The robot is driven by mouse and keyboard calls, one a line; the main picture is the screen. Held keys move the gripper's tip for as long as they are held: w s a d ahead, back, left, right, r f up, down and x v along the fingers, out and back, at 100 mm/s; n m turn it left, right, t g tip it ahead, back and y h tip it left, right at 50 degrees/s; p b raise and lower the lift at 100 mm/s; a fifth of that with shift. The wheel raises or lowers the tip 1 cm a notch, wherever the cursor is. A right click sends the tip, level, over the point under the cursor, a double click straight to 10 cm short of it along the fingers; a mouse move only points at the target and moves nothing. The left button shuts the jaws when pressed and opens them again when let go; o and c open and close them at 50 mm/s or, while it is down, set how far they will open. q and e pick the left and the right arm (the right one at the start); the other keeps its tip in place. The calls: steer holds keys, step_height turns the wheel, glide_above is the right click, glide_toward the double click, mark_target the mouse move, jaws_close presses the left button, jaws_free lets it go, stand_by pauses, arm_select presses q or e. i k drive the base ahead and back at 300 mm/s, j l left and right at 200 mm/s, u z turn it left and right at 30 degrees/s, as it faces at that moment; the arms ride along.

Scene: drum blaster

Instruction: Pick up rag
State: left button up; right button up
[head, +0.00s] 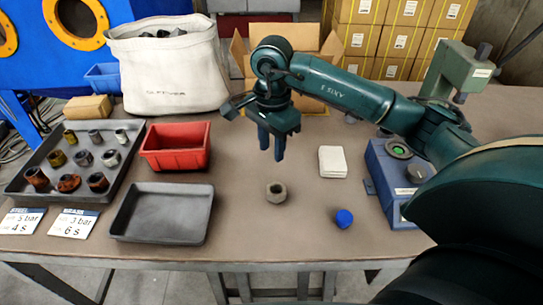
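The rag (332,161) looks like a small white folded cloth lying flat on the brown table, right of the middle. My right gripper (271,153) points down above the table, to the left of the rag and apart from it. Its two fingers show a gap between them with nothing held. My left gripper is not in view.
A metal nut (276,193) and a blue knob-like piece (344,218) lie nearby. A blue machine (385,175) stands right of the rag. A red bin (177,147), an empty grey tray (162,213) and a tray of several fittings (50,190) are left.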

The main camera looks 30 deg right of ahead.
mark_target(333, 164)
steer(key=k, duration=1)
